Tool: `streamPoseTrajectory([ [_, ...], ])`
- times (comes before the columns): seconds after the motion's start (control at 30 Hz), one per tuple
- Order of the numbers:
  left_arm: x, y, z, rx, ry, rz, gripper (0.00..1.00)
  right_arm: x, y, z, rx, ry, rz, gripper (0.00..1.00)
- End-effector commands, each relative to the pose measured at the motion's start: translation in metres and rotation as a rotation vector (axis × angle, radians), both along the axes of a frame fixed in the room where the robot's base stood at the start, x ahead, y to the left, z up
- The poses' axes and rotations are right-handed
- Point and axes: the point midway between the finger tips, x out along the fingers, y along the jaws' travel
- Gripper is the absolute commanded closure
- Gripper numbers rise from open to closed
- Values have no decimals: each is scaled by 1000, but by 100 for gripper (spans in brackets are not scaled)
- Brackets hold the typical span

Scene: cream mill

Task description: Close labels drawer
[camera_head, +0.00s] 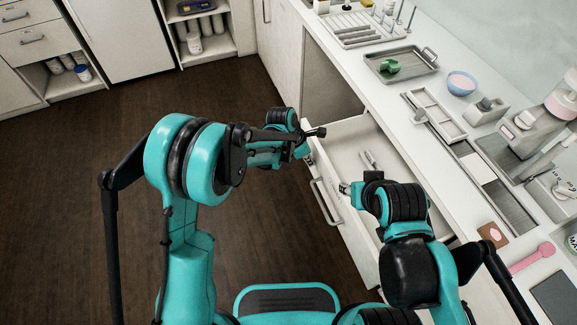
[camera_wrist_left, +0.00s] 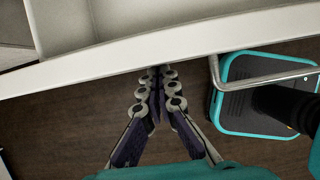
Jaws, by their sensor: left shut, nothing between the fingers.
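The labels drawer stands pulled out from under the counter in the head view, its white front (camera_head: 345,232) facing the floor side. Its bar handle (camera_head: 327,201) is on that front. In the left wrist view the drawer front (camera_wrist_left: 110,58) crosses the top, with the handle (camera_wrist_left: 265,79) to the right. My left gripper (camera_head: 304,148) is shut and empty at the far end of the front; its fingertips (camera_wrist_left: 156,72) are close against the front, contact unclear. My right gripper (camera_head: 345,188) is over the drawer, its fingers too small to read.
A small item (camera_head: 368,160) lies inside the drawer. The counter (camera_head: 385,125) above carries a grey tray (camera_head: 402,65), a bowl (camera_head: 461,83) and a machine (camera_head: 530,125). The dark floor (camera_head: 80,220) to the left is clear. Cabinets (camera_head: 120,40) stand at the back.

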Motion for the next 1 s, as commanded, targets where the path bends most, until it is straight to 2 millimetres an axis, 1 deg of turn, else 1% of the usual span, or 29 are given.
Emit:
streamPoseTrajectory([
  [0.03,4,-15,0,0,0,-4,100,0,0,0,0,0,0,60],
  [0.1,10,-34,0,0,0,-4,100,0,0,0,0,0,0,60],
  [0.4,36,-113,0,0,0,-3,100,0,0,3,0,0,0,60],
  [0.6,52,-162,0,0,-1,-2,100,0,0,7,0,0,0,60],
  [0.8,65,-200,0,1,1,-1,100,0,0,10,0,0,0,60],
  [0.9,69,-214,0,1,1,-1,100,0,0,11,0,0,0,60],
  [1.0,73,-223,0,1,0,0,100,0,0,12,0,0,0,60],
])
